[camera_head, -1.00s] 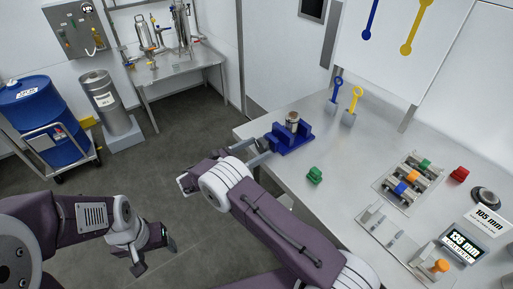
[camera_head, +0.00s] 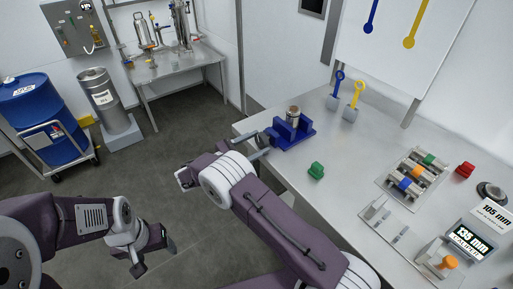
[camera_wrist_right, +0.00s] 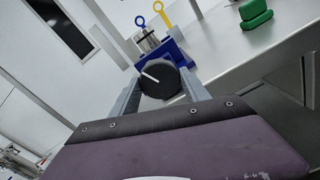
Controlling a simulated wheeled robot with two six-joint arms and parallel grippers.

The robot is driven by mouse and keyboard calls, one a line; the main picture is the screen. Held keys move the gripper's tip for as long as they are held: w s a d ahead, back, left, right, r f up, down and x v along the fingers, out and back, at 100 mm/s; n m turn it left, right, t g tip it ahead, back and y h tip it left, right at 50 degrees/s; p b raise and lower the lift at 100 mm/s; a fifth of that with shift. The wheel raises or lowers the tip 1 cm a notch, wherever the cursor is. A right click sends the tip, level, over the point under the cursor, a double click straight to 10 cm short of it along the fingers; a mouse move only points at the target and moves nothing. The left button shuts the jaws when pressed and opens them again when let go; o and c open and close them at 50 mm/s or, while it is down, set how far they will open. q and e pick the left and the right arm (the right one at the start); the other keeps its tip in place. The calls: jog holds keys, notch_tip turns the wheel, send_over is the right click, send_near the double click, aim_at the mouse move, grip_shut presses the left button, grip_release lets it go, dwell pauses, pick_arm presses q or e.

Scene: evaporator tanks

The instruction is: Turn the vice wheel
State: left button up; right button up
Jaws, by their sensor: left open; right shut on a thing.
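The blue vice (camera_head: 296,136) stands at the table's left edge, with a metal cylinder (camera_head: 293,115) upright between its jaws. It also shows in the right wrist view (camera_wrist_right: 178,54). The vice wheel (camera_wrist_right: 168,84) is a dark round disc with a white line mark, tilted in that view. My right gripper (camera_wrist_right: 165,88) is shut on the wheel, one finger at each side of it. In the head view my right gripper (camera_head: 263,142) reaches the vice's left side, and the wheel is mostly hidden. My left gripper (camera_head: 157,256) is open and empty over the floor, away from the table.
A green block (camera_head: 316,171) lies right of the vice. Blue (camera_head: 336,92) and yellow (camera_head: 354,101) ring-topped tools stand behind it. A rack with coloured blocks (camera_head: 415,173), a red block (camera_head: 465,170) and a calliper display (camera_head: 470,243) stand further right.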

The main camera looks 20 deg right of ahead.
jog(key=o, duration=1.4)
jog(key=v, duration=0.9)
jog(key=shift+b, duration=0.45)
